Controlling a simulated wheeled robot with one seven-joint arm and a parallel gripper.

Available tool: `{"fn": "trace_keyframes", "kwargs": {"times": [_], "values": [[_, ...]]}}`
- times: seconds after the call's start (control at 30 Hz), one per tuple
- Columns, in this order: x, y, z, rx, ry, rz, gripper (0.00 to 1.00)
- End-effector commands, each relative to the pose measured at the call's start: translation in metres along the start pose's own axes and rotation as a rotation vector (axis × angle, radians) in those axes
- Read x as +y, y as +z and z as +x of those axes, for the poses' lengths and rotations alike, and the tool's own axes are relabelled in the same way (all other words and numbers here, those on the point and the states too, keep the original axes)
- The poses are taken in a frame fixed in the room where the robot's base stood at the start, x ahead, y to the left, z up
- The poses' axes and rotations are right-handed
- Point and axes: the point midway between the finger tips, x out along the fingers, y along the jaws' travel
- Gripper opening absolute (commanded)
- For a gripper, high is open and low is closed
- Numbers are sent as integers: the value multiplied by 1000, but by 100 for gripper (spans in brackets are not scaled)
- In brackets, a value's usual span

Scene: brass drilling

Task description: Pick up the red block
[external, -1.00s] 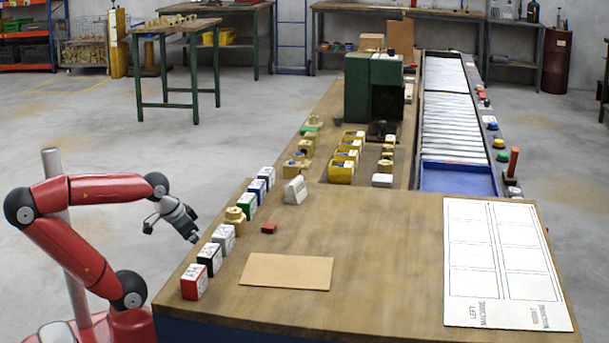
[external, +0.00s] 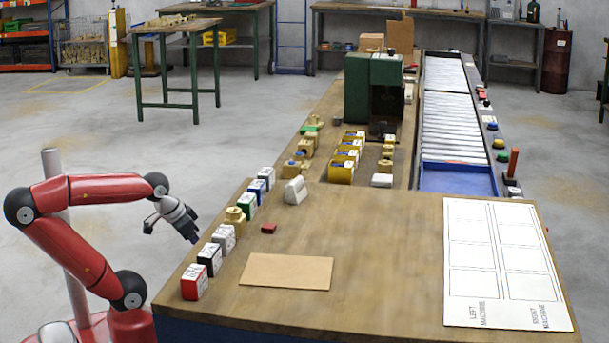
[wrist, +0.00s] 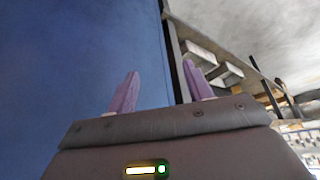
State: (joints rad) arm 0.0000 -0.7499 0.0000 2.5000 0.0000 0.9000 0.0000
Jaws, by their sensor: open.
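A small red block (external: 269,228) lies on the wooden table, right of the row of blocks. A larger block with red sides and white marked faces (external: 194,283) stands at the near end of that row. My gripper (external: 194,239) is off the table's left edge, left of the row and apart from both blocks. In the wrist view my gripper (wrist: 160,88) is open, with nothing between its two fingers. No red block can be made out in the wrist view.
The row also holds black, grey, yellow, green and blue blocks. A tan sheet (external: 286,271) lies on the table (external: 390,260), and a white marked board (external: 503,262) lies at right. A blue panel (wrist: 60,70) fills the wrist view's left. The table's middle is clear.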

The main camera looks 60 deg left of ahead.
Motion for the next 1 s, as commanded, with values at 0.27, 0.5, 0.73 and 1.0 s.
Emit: {"fn": "trace_keyframes", "kwargs": {"times": [0.27, 0.5, 0.73, 1.0], "values": [[0, -4, -6, 4, 0, 0, 51], [0, -57, -103, 10, 0, 0, 51], [0, -107, -196, 4, 0, 0, 51], [0, -139, -256, 1, 0, 0, 51]]}}
